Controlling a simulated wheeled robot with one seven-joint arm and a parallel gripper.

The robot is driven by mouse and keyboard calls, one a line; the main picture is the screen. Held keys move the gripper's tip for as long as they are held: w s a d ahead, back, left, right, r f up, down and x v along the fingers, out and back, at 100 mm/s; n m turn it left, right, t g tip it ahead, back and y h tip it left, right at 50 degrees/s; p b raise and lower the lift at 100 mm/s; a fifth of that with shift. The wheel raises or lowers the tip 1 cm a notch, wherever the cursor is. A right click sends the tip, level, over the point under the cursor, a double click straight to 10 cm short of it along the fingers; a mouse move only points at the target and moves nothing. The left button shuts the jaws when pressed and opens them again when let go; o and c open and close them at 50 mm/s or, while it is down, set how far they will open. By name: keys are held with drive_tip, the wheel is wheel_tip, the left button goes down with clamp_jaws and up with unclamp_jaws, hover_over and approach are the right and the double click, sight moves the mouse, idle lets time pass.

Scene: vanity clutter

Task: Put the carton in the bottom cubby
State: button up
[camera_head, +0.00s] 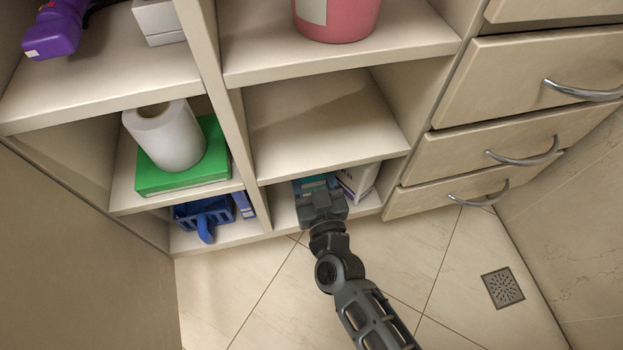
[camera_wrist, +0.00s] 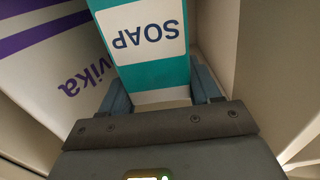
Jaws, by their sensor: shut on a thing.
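The carton is a teal and white box marked SOAP (camera_wrist: 150,45). In the wrist view it stands between the two fingers of my gripper (camera_wrist: 162,92), which is shut on it. In the head view my gripper (camera_head: 318,194) reaches into the bottom cubby (camera_head: 285,213) of the middle column. Only a small teal part of the carton (camera_head: 312,184) shows there, past the gripper. The rest is hidden by the gripper and the shelf above. I cannot tell whether the carton touches the cubby floor.
A white box with purple lettering (camera_wrist: 55,60) is beside the carton; it also shows right of my gripper in the head view (camera_head: 358,183). Blue items (camera_head: 207,214) fill the bottom-left cubby. The middle cubby above (camera_head: 315,120) is empty. Drawers with handles (camera_head: 525,152) stand right.

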drive_tip(key=shift+f, duration=0.25)
drive_tip(key=shift+f, duration=0.15)
drive_tip(key=o, duration=1.4)
drive_tip(key=shift+r, duration=0.3)
drive_tip(key=p+v, duration=0.4)
drive_tip(key=v, duration=0.8)
drive_tip(key=shift+d, duration=0.1)
